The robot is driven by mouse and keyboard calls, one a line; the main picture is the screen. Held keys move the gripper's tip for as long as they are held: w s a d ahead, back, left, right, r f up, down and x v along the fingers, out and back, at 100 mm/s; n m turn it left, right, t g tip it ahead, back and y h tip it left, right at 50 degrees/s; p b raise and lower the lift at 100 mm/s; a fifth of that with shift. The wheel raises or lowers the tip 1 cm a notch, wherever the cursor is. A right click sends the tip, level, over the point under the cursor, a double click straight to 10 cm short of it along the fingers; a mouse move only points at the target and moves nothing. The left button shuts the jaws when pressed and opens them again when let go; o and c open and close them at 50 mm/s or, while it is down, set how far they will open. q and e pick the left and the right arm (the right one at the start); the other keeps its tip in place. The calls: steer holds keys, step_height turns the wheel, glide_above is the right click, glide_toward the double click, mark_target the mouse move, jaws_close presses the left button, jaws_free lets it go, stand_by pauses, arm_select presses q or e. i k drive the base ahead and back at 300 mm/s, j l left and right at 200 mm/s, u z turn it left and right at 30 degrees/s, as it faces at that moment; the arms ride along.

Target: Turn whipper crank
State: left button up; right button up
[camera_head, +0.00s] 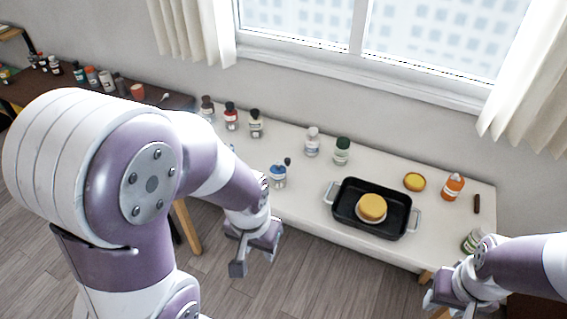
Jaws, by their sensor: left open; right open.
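I cannot make out a whipper or its crank for sure in this view. A small white and blue item with a dark knob (279,174) stands at the front left of the white table, and I cannot tell what it is. My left gripper (254,262) is open and empty, pointing down in front of the table's front left edge. My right gripper (445,300) is at the lower right, near the table's front right corner, open, partly cut off by the frame's bottom edge. My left arm covers much of the left side.
The white table (300,208) holds a black roasting pan (347,215) with a yellow round item (371,207), several bottles, a yellow disc (414,181) and an orange bottle (453,187). A dark table (165,101) with bottles stands at left. A window (400,40) is behind.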

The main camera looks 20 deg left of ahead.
mark_target(287, 161)
steer(key=i+j, duration=0.15)
steer(key=j, duration=0.2)
steer(key=i+j, duration=0.2)
steer(key=j, duration=0.15)
steer(key=i+j+z, duration=0.1)
steer(key=j, duration=0.25)
steer(key=i+j, duration=0.2)
steer(key=j, duration=0.15)
steer(key=i+j+z, duration=0.1)
steer(key=j, duration=0.25)
steer(key=i, duration=0.05)
